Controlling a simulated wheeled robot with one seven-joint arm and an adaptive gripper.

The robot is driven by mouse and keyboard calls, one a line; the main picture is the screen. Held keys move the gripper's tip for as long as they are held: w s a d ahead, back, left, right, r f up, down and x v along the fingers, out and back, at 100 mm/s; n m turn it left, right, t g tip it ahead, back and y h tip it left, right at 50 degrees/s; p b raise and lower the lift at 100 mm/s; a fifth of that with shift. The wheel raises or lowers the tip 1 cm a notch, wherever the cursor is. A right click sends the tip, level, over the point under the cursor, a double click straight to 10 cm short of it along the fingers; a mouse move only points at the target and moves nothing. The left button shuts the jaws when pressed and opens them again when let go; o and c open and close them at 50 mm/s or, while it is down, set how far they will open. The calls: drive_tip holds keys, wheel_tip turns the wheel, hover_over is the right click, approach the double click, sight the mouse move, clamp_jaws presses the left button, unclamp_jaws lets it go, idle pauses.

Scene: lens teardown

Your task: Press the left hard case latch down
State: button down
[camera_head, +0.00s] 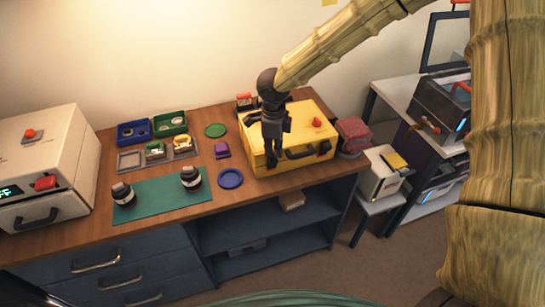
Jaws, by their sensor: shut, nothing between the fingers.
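A yellow hard case (252,150) stands on the right part of the wooden bench, with its lid down. A dark handle (299,154) is on its front face. A dark and red latch (325,147) shows at the right of the handle. My gripper (271,163) points down at the front face, left of the handle, and is shut and empty. It covers the place where the left latch would be, so I cannot see that latch or tell whether my fingertips touch it.
A blue round dish (230,179) and a purple block (221,150) are just left of the case. Two dark lenses (190,178) (123,195) stand on a green mat (156,198). A reddish stack (353,131) is right of the case. Bins (134,133) sit at the back left.

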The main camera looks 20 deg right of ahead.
sight(274, 158)
drive_tip(key=shift+f, duration=1.25)
idle(0.6)
drive_tip(key=shift+r, duration=0.1)
drive_tip(key=shift+r+p, duration=3.45)
drive_tip(key=shift+p, duration=0.05)
drive_tip(key=shift+f, duration=0.15)
